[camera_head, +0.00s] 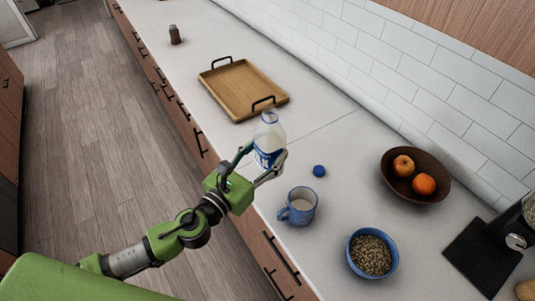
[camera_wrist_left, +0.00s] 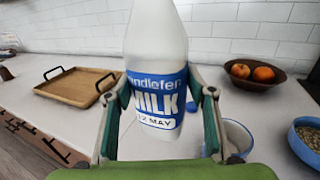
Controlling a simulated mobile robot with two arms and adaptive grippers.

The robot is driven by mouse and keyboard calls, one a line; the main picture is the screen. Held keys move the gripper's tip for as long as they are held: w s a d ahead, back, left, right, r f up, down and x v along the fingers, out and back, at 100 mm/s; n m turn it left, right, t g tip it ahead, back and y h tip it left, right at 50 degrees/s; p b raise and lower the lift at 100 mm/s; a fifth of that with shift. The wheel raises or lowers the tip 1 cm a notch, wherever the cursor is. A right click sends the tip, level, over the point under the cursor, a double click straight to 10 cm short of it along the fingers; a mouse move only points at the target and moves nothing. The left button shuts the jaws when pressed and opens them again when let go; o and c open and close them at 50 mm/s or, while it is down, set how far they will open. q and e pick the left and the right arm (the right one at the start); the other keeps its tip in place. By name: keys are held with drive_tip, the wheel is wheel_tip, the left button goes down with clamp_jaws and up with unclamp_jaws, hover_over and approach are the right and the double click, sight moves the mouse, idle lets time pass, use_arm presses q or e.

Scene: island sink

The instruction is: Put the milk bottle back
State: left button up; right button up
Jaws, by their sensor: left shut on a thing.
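The milk bottle (camera_head: 269,135) is white and translucent with a blue label. My left gripper (camera_head: 263,167) is shut on it and holds it upright near the front edge of the counter. In the left wrist view the bottle (camera_wrist_left: 157,75) stands between the two fingers of the gripper (camera_wrist_left: 160,115), and its label reads MILK. I cannot tell whether its base touches the counter. A small blue cap (camera_head: 319,171) lies on the counter to the right of the bottle. My right gripper is not in view.
A blue mug (camera_head: 299,206) with pale contents stands close to the gripper's right. A blue bowl of grains (camera_head: 372,254), a brown fruit bowl (camera_head: 432,192) and a wooden tray (camera_head: 240,90) with black handles are on the counter (camera_head: 330,130). The tray is empty. A shaker (camera_head: 175,35) stands farther back.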

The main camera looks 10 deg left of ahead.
use_arm(q)
drive_tip(key=w, duration=0.1)
drive_tip(key=w+f, duration=0.1)
drive_tip(key=w, duration=0.1)
drive_tip(key=w+a+f, duration=0.1)
drive_tip(key=shift+w+f, duration=0.1)
drive_tip(key=shift+w, duration=0.2)
drive_tip(key=shift+w+a+f+b, duration=0.15)
drive_tip(key=shift+w+f+b, duration=0.75)
drive_tip(key=shift+f+b, duration=0.5)
drive_tip(key=shift+w+a+f+b, duration=0.2)
drive_tip(key=shift+w+f+b, duration=0.65)
drive_tip(key=shift+f+b, duration=0.6)
drive_tip(key=shift+w+a+f+b, duration=0.15)
drive_tip(key=shift+w+f+b, duration=0.85)
drive_tip(key=shift+f, duration=0.7)
drive_tip(key=shift+s, duration=0.15)
drive_tip(key=shift+f+b, duration=0.25)
drive_tip(key=shift+b, duration=0.05)
drive_tip(key=o, duration=1.1)
drive_tip(key=shift+r, duration=0.1)
